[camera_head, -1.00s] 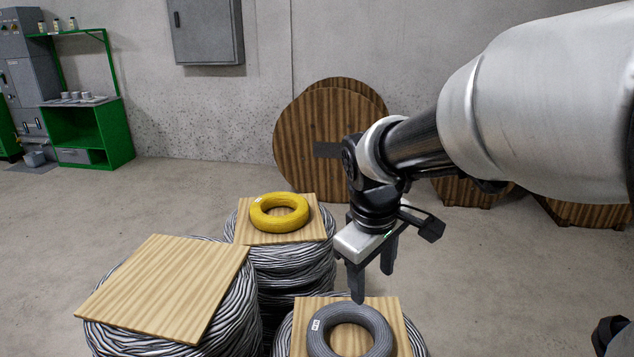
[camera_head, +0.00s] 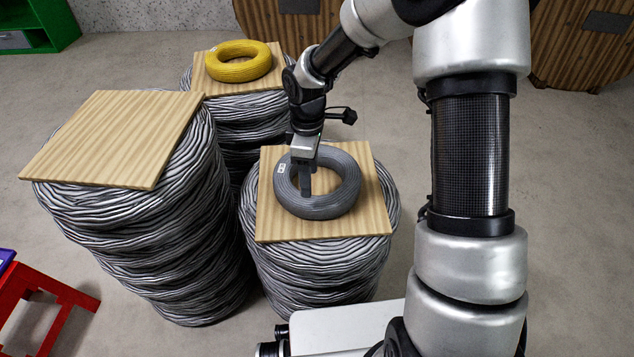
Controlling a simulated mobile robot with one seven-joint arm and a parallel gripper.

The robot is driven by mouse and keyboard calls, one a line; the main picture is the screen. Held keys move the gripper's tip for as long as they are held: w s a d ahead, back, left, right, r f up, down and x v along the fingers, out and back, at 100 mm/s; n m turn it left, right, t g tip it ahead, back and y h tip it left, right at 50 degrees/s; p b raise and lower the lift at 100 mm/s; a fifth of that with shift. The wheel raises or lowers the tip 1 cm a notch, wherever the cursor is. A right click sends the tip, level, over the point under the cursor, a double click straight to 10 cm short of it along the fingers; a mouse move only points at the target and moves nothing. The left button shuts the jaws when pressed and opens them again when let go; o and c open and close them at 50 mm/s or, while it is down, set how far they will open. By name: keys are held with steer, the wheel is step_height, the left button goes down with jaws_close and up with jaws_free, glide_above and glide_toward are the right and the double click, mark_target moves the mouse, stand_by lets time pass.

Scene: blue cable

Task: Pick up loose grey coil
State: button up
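The loose grey coil (camera_head: 348,188) lies flat on a square wooden board (camera_head: 274,226), which rests on a stack of grey cable (camera_head: 318,275). A small white label shows on the coil's left side. My gripper (camera_head: 305,182) points down at the coil, left of its middle. One dark finger shows reaching down at the coil's hole. The other finger is hidden, so I cannot tell how far apart they are or whether they touch the coil.
A yellow coil (camera_head: 238,62) lies on a board on the stack behind. A taller stack with a bare board (camera_head: 115,135) stands at the left. A red stool (camera_head: 45,300) is at the lower left. Wooden drums (camera_head: 590,50) stand at the back right.

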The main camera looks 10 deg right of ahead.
mark_target(311, 199)
step_height(311, 199, down, 4)
steer(key=shift+r+b, duration=0.1)
steer(key=shift+b, duration=0.25)
steer(key=f, duration=0.1)
steer(key=f+b, duration=0.2)
steer(key=f, duration=0.1)
steer(key=shift+s+d+f, duration=0.1)
steer(key=shift+s, duration=0.25)
steer(key=shift+w+f, duration=0.1)
steer(key=shift+f, duration=0.35)
steer(key=shift+c, duration=0.5)
jaws_close()
steer(key=shift+w+r, duration=0.1)
steer(key=shift+r, duration=0.1)
